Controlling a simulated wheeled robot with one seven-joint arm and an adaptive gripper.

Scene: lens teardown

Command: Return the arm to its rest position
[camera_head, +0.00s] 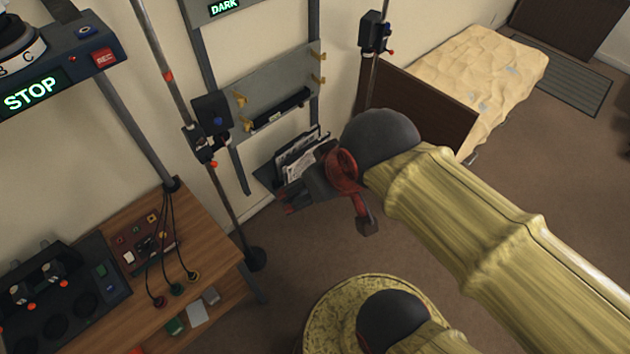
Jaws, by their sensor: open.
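My arm (470,215) reaches in from the right in a yellow quilted sleeve, with a dark rounded joint (382,138) near its end. My gripper (327,216), dark with red parts, hangs in mid-air near the middle of the view. Its fingers are spread apart and I see nothing held between them. Part of the gripper is hidden by its own red housing. Below it is another yellow-sleeved part of my body with a dark cap.
A wooden bench (205,230) with a control panel (150,245) and cables stands at left. A vertical pole (222,190) and a wall rack (275,90) stand behind. Papers (298,160) sit in a holder close behind my gripper. A bed (465,80) is at the back right. Carpet (300,240) is open below.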

